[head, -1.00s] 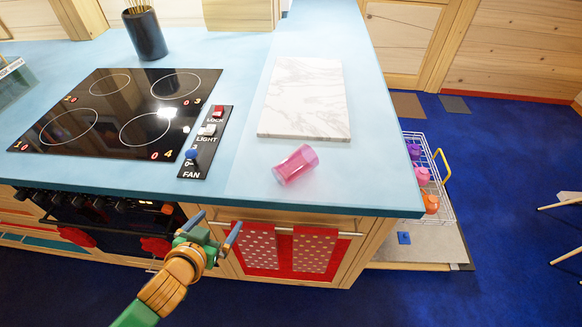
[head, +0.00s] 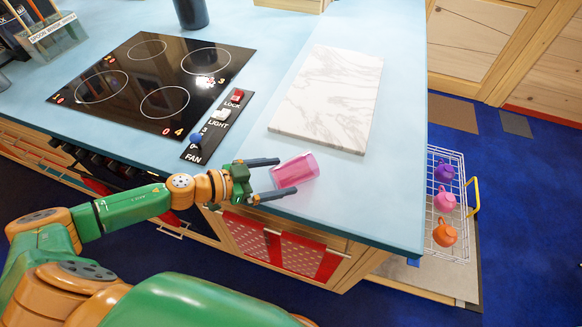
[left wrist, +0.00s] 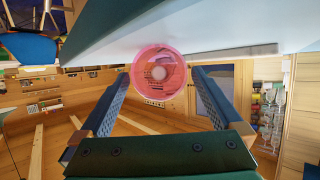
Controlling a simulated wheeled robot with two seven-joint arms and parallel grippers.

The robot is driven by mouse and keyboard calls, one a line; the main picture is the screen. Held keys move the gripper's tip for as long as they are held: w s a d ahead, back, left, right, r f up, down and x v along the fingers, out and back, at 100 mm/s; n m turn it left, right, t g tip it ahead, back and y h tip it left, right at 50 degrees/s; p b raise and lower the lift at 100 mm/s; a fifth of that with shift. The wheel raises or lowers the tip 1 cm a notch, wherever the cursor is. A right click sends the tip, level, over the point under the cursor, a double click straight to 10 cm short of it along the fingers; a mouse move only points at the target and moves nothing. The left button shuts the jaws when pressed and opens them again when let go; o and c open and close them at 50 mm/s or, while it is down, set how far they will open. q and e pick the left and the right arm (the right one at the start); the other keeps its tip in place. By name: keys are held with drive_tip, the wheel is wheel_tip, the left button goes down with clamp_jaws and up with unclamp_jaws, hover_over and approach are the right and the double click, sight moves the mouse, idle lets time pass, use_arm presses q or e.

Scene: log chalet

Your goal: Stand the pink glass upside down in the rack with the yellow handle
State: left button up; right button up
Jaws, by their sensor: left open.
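The pink glass (head: 296,170) lies on its side on the light blue counter, near the front edge. My left gripper (head: 264,178) is open, its two fingers pointing at the glass from the left; the fingertips are close to its near end. In the left wrist view the glass (left wrist: 160,74) shows end-on as a pink circle, beyond and between the open fingers (left wrist: 160,100). The white wire rack with the yellow handle (head: 434,205) is low at the right, beyond the counter's end. It holds a purple, a pink and an orange cup. My right gripper is not in view.
A marble board (head: 328,98) lies behind the glass. A black cooktop (head: 150,85) and a switch panel (head: 217,125) are to the left. Red dotted towels (head: 285,250) hang below the counter edge. The counter right of the glass is clear.

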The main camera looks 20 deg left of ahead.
sight(292, 173)
use_arm(q)
drive_tip(key=x, duration=0.4)
drive_tip(key=shift+w+d+r, duration=0.15)
drive_tip(key=shift+w, duration=0.1)
drive_tip(key=shift+s, duration=0.15)
drive_tip(key=shift+c, duration=0.2)
drive_tip(key=shift+s, duration=0.1)
drive_tip(key=c, duration=0.4)
drive_tip(key=shift+r, duration=0.15)
drive_tip(key=c, duration=1)
